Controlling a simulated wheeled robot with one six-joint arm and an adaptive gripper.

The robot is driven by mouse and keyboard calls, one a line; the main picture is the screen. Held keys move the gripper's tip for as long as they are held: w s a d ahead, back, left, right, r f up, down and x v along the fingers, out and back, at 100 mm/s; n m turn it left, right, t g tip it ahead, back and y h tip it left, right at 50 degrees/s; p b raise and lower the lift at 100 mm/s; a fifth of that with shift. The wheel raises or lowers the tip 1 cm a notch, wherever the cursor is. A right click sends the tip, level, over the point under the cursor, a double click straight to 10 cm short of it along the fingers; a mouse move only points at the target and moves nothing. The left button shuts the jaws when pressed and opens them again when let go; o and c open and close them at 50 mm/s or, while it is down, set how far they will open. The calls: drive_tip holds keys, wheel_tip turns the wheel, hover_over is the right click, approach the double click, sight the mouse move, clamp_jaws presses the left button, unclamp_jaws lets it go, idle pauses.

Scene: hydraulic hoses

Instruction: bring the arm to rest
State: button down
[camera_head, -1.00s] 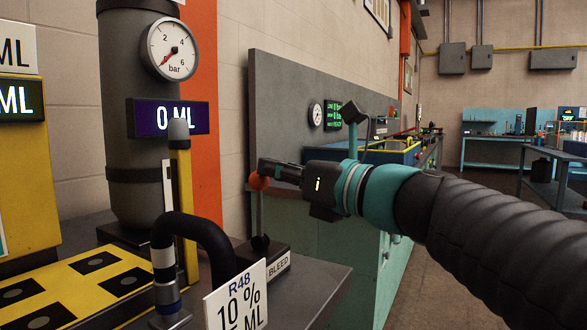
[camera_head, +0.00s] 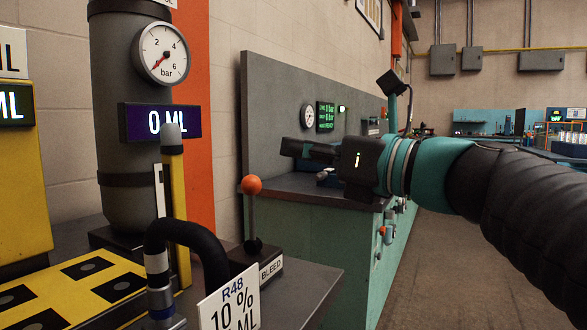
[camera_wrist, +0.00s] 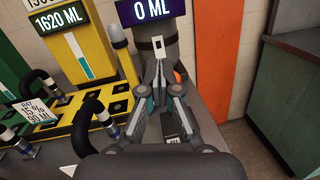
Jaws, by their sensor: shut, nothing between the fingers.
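My gripper (camera_head: 289,148) is at the end of my teal and black arm, right of centre in the head view. Its fingers point left and look shut, with nothing between them. It is clear of the bleed lever's orange ball (camera_head: 251,185), above and to its right. The lever stands upright on its block, marked BLEED (camera_head: 271,267). In the wrist view my gripper (camera_wrist: 167,66) is in front of the grey cylinder, which carries a 0 ML display (camera_wrist: 152,8). The orange ball shows partly behind the fingers there.
A grey cylinder (camera_head: 125,120) with a bar gauge (camera_head: 161,54) stands at the left. A black hose (camera_head: 196,232) arches up in front, beside an R48 card (camera_head: 232,305). A green bench (camera_head: 320,240) with a grey back panel stands behind my gripper. Open floor shows at the right.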

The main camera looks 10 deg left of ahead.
wheel_tip(320, 180, up, 5)
drive_tip(key=s+d, duration=0.2)
drive_tip(key=d, duration=0.1)
drive_tip(key=w+d+f+n+g+h, duration=0.1)
drive_tip(key=d+f+n+h, duration=0.2)
drive_tip(key=f+n+h, duration=0.7)
drive_tip(key=w+d+f+n+y, duration=0.1)
drive_tip(key=d+f+n, duration=0.3)
drive_tip(key=f, duration=1.1)
drive_tip(key=s+d+f+n+g+h, duration=0.1)
drive_tip(key=s+d+f+n+h, duration=0.2)
drive_tip(key=f, duration=0.7)
drive_tip(key=s+d+f+n+g+h, duration=0.1)
drive_tip(key=s+d+f+n+h, duration=0.3)
drive_tip(key=s+d+f+n, duration=0.3)
wheel_tip(320, 180, down, 3)
drive_tip(key=shift+s+d+f+n+g+h, duration=0.1)
drive_tip(key=shift+s+d+n+g+h, duration=0.15)
drive_tip(key=shift+s+n, duration=0.7)
drive_tip(key=shift+s+a, duration=0.1)
drive_tip(key=shift+s, duration=0.05)
